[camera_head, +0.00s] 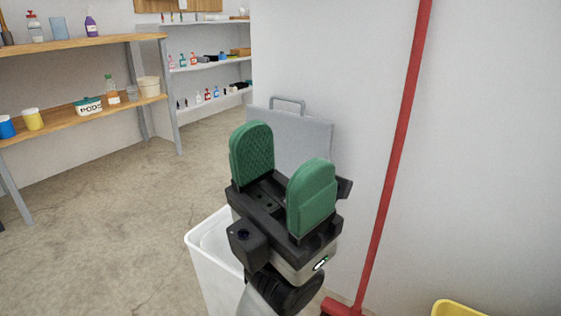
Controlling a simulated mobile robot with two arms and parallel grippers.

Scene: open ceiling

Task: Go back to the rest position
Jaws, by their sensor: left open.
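My left gripper (283,180) stands in the middle of the head view, pointing up. Its two green padded fingers are wide apart with nothing between them. It is in front of a grey case with a handle (302,132) and above a white bin (207,262), both partly hidden behind it. My right gripper does not show.
A red pole (402,130) leans by the white wall (490,150), right of my gripper. A yellow container (456,308) shows at the bottom right. Wooden shelves (85,115) with bottles and tubs stand at the left. The concrete floor (110,220) there is clear.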

